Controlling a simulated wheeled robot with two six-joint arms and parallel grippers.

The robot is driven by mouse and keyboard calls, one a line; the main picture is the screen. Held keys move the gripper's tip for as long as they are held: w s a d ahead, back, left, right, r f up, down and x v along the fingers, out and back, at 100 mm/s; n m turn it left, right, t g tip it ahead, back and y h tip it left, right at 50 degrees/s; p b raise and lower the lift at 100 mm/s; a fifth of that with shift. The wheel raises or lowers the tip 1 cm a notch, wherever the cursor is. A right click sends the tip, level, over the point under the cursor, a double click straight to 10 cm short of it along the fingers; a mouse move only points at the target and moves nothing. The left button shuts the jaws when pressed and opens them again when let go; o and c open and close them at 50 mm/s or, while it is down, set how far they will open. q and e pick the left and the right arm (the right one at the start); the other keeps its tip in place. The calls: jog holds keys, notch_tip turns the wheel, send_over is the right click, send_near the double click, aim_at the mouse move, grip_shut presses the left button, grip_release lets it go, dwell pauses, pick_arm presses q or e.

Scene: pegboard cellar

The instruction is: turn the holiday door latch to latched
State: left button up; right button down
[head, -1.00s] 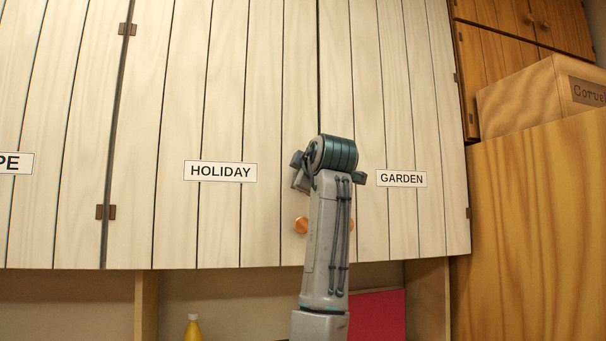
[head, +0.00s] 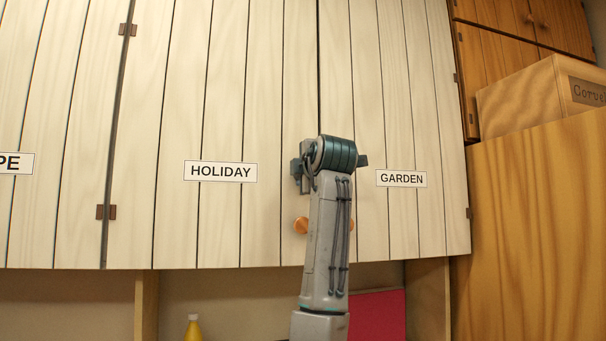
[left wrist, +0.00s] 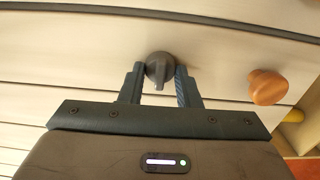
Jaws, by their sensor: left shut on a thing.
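The holiday door (head: 221,120) is a pale planked cupboard door with a HOLIDAY label (head: 220,172). It looks closed. Its latch (left wrist: 158,69) is a dark round knob with a raised grip that points down in the left wrist view. My left gripper (left wrist: 160,82) has one finger on each side of the latch and is shut on it. In the head view my left wrist hides the latch. My right gripper is in neither view.
A round orange wooden knob (left wrist: 267,87) sits close beside the latch, also visible in the head view (head: 301,226). The GARDEN door (head: 401,100) is to the right. A yellow bottle (head: 193,329) and red panel (head: 377,315) stand below.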

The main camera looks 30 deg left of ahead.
pick_arm(q)
jog(key=o, duration=1)
jog(key=shift+c, duration=0.2)
jog(key=b+v, duration=0.4)
jog(key=v, duration=0.6)
jog(key=shift+s+d+b, duration=0.2)
jog(key=shift+s+b, duration=0.15)
